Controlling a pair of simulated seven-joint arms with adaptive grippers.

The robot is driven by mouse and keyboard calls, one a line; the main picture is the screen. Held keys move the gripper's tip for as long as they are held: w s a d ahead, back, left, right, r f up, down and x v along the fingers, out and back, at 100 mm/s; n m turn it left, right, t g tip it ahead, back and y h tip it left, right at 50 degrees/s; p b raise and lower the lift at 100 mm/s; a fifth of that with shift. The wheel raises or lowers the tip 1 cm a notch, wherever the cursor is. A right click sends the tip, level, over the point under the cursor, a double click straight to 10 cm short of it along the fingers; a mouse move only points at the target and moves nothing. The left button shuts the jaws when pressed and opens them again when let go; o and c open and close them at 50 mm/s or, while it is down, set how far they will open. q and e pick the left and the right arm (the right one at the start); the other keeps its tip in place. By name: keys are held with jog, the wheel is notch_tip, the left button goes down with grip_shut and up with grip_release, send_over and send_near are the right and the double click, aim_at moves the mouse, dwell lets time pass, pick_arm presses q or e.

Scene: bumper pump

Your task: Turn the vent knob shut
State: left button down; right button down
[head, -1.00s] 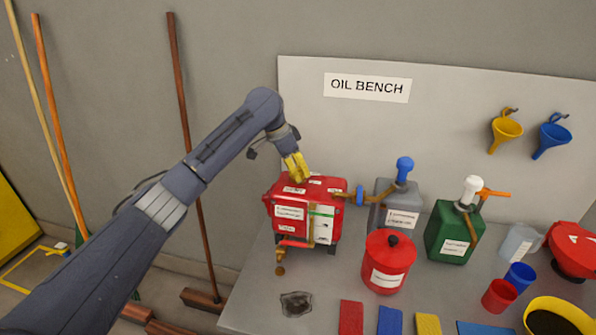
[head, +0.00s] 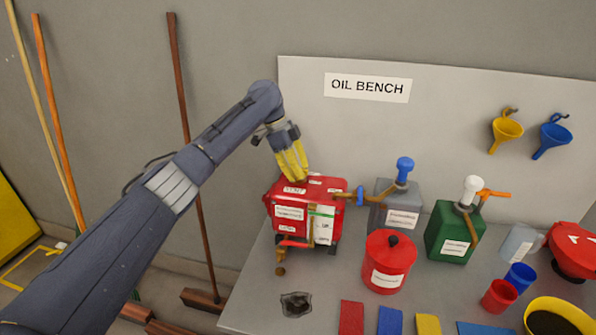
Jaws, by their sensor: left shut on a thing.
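A red box-shaped tank (head: 288,211) with white labels stands at the left end of the bench. My left gripper (head: 298,179), with yellow fingers, points down at the top of the tank, near its back left part. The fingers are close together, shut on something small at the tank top. The vent knob itself is hidden by the fingers, so I cannot tell its angle. My right gripper does not show.
A grey can (head: 383,215) with a blue-knobbed pump, a red lidded pot (head: 388,268) and a green can (head: 446,240) stand to the right. A dark stain or rag (head: 296,304) lies in front. Funnels hang on the back panel (head: 450,110).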

pick_arm(q)
jog(key=shift+d, duration=0.1)
dwell(0.3)
jog(key=c, duration=0.9)
grip_release()
jog(key=shift+c, duration=0.2)
jog(key=v, duration=1.2)
